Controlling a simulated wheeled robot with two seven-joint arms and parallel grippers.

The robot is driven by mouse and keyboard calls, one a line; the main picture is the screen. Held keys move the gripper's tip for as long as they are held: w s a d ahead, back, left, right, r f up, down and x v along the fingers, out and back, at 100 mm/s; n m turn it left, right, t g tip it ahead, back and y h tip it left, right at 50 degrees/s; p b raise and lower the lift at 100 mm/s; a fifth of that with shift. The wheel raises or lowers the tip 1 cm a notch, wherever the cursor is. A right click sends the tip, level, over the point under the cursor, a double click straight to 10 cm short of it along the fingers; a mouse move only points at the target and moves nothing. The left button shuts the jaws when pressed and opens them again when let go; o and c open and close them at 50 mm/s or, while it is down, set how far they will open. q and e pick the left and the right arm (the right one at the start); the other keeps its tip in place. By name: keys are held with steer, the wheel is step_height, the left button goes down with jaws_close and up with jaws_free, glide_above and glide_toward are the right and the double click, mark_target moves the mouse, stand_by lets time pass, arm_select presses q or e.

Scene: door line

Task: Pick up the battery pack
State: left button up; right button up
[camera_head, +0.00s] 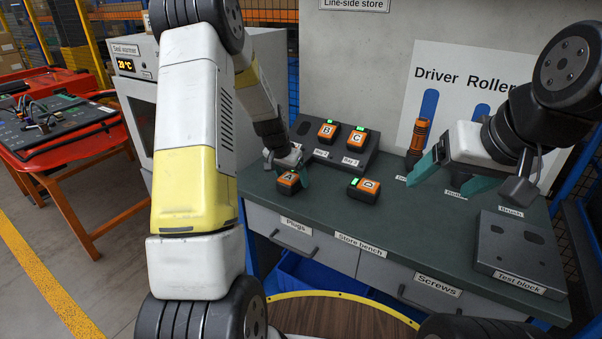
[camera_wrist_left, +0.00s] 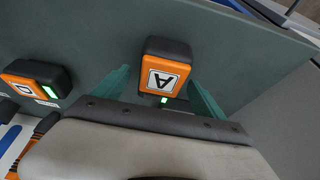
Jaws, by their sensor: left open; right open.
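The battery pack marked A (camera_head: 289,182) is black and orange and sits on the store bench. It also shows in the left wrist view (camera_wrist_left: 166,68), between the two teal fingers of my left gripper (camera_wrist_left: 160,88). Those fingers are open, one on each side of the pack, with gaps visible. A second pack, marked D (camera_head: 363,190), lies to its right on the bench. Packs B (camera_head: 328,132) and C (camera_head: 357,138) stand in the dark charger (camera_head: 340,160) behind. My right gripper (camera_head: 455,178) is open and empty over the right part of the bench.
An orange driver (camera_head: 418,140) stands near the back board. A grey test block (camera_head: 518,252) sits at the right end of the bench. Drawers (camera_head: 350,256) line the front. A red table (camera_head: 70,130) stands at the left. The front middle of the bench is clear.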

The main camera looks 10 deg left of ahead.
arm_select(q)
jaws_close()
stand_by(0.3)
